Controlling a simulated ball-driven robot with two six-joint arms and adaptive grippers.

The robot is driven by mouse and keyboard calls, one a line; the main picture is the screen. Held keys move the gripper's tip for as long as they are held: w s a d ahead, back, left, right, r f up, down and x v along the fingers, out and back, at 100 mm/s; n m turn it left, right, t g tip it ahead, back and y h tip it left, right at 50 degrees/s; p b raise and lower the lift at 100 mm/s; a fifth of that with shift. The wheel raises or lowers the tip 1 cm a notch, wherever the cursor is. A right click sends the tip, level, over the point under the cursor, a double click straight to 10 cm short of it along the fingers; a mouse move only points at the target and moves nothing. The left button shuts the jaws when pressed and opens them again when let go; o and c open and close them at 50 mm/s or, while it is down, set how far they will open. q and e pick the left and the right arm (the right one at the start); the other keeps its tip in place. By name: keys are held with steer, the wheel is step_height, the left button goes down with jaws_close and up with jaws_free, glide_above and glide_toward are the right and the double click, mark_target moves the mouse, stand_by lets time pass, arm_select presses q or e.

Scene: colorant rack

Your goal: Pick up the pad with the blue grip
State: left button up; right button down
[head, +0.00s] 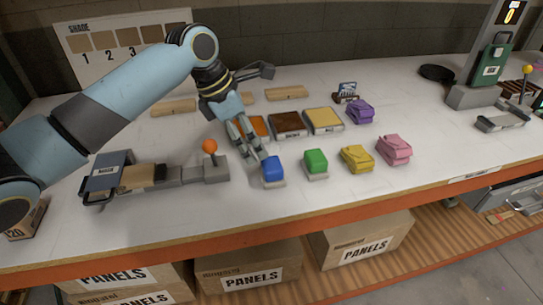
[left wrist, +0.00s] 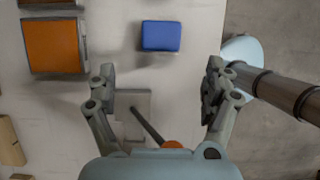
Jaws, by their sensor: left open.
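The pad with the blue grip (head: 273,171) rests on the white table near its front edge, left of the green pad. In the left wrist view the blue grip (left wrist: 161,36) lies ahead of the fingers, centred between their lines. My left gripper (head: 259,148) is open and empty, pointing down just behind the blue pad in the head view. Its two fingers (left wrist: 160,76) are spread wide in the wrist view, and the pad is apart from them. My right gripper is in neither view.
Green (head: 316,160), yellow (head: 357,158), pink (head: 394,149) and purple (head: 360,111) pads stand to the right. Colorant trays (head: 290,124) lie behind. A lever with an orange ball (head: 209,146) stands left of the gripper. The table's front edge (head: 330,206) is close.

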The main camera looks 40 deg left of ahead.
mark_target(270, 164)
arm_select(q)
steer(key=x, duration=0.4)
steer(key=shift+s+d, duration=0.2)
steer(key=shift+d, duration=0.1)
steer(key=shift+w+f, duration=0.15)
steer(key=shift+f, duration=0.1)
steer(key=shift+w+d+f, duration=0.1)
steer(key=shift+w+f, duration=0.1)
steer(key=shift+f, duration=0.15)
steer(key=x, duration=0.3)
steer(key=shift+w+d+f, duration=0.15)
steer(key=shift+w+f, duration=0.05)
steer(key=shift+w, duration=0.15)
steer(key=shift+w+f, duration=0.15)
steer(key=shift+f, duration=0.25)
steer(key=shift+c, duration=1.3)
steer(key=c, duration=1)
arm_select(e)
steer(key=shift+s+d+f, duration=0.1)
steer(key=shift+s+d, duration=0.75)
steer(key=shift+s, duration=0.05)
